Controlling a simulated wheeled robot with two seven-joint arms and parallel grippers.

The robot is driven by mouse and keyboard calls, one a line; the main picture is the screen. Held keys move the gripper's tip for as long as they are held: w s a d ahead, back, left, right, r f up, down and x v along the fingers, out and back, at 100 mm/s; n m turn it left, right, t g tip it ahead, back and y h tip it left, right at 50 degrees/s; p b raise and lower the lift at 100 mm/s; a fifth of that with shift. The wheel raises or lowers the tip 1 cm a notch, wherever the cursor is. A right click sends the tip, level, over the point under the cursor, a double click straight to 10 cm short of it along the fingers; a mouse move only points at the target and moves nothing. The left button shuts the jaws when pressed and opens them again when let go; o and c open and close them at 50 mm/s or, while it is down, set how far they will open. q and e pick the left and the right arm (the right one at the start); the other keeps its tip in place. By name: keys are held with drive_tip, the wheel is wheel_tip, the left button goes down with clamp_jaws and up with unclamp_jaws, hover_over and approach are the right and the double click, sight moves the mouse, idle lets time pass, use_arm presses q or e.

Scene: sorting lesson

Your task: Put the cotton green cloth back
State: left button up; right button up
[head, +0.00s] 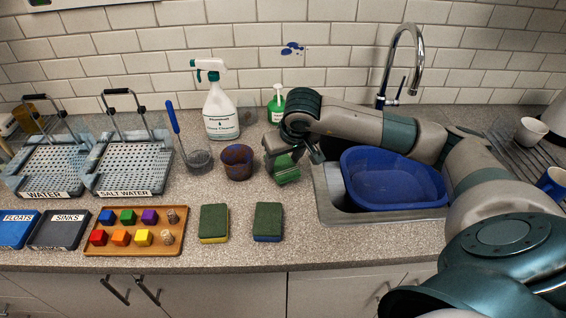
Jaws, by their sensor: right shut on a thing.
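A small green cloth (286,175) shows in the head view at the middle of the counter, right of a small dark brown-and-blue cup. My right gripper (284,162) is shut on it from above. The gripper hides part of the cloth, and I cannot tell whether its lower edge touches the counter. My left gripper is not in view.
A spray bottle (220,112) and a green pump bottle (277,103) stand behind. The cup (237,162) is close left of the cloth. Two sponges (213,222) (268,221) lie in front. The sink holds a blue basin (393,180). A wooden tray (176,240) carries several coloured blocks.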

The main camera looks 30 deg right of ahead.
drive_tip(key=shift+f, duration=0.95)
drive_tip(key=o, duration=0.9)
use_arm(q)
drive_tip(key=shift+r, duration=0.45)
use_arm(e)
drive_tip(key=shift+o, duration=0.2)
drive_tip(key=shift+r, duration=0.1)
drive_tip(key=shift+s+r, duration=0.2)
drive_tip(key=shift+r, duration=0.35)
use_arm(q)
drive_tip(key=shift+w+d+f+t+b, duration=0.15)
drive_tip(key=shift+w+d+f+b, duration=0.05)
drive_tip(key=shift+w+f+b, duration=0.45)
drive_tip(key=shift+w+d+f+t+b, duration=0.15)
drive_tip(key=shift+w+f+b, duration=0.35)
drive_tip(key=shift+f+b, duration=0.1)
use_arm(e)
drive_tip(key=v, duration=1)
drive_tip(key=shift+s+r, duration=0.25)
drive_tip(key=shift+r, duration=0.05)
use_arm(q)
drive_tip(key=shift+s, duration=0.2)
use_arm(e)
drive_tip(key=shift+a, duration=0.1)
